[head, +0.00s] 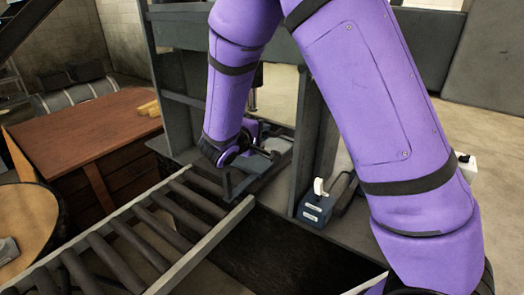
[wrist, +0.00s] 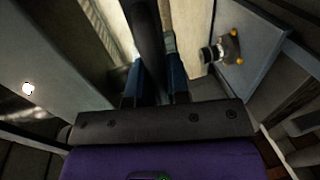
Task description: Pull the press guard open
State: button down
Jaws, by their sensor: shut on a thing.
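My gripper (wrist: 155,68) shows in the wrist view with its two blue-tipped fingers on either side of a dark upright bar (wrist: 147,28), shut on it. The bar looks like the handle of the press guard; the guard panel itself I cannot clearly make out. In the head view my purple arm reaches down to the grey press frame (head: 306,150), and my wrist is low inside it. The fingers and the bar are mostly hidden there behind the wrist.
A roller conveyor (head: 185,222) runs up to the press from the lower left. A blue box with a white lever (head: 314,210) stands on the right of the press base. A wooden desk (head: 85,132) is at the left. In the wrist view, a grey panel (wrist: 255,48) is close on the right.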

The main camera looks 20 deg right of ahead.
jog(key=shift+r, duration=1.55)
jog(key=c, duration=1.1)
grip_release()
jog(key=v, duration=1.1)
